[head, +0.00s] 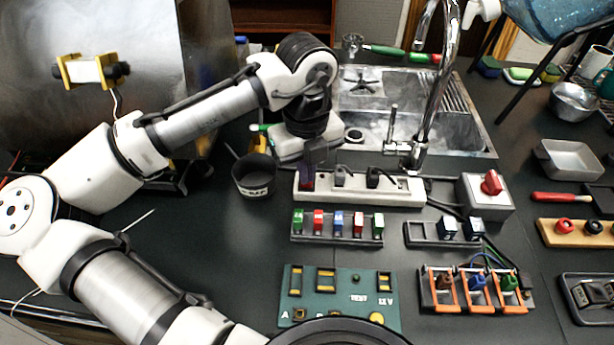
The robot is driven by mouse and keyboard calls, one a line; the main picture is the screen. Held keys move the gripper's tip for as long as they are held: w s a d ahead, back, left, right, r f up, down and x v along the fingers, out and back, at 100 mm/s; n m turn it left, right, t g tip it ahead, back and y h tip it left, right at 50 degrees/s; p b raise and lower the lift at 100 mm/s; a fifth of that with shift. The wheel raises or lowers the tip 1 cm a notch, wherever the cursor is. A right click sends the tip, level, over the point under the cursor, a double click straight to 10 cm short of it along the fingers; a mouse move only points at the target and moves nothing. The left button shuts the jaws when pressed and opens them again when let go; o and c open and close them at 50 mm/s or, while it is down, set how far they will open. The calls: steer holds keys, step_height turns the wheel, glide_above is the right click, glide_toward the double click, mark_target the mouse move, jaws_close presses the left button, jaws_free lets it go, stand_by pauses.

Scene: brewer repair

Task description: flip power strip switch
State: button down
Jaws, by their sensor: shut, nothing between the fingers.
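The white power strip (400,190) lies on the dark counter in front of the sink. Two dark plugs (372,177) sit in its middle. A dark reddish switch (307,181) shows at its left end. My gripper (314,160) points down at this left end, shut and empty. Its fingertips are dark and close to the switch; I cannot tell whether they touch it. The fingers partly cover the switch, so its position is hard to read.
A dark cup (254,176) stands just left of the strip. A rack of coloured fuses (338,224) lies in front. A box with a red knob (487,192) is to the right. The sink (462,130) and tall faucet (428,95) are behind.

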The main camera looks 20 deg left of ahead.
steer(key=shift+f, duration=0.35)
step_height(320, 180, up, 7)
steer(key=p, duration=0.6)
stand_by(0.3)
steer(key=shift+s+f, duration=0.1)
stand_by(0.5)
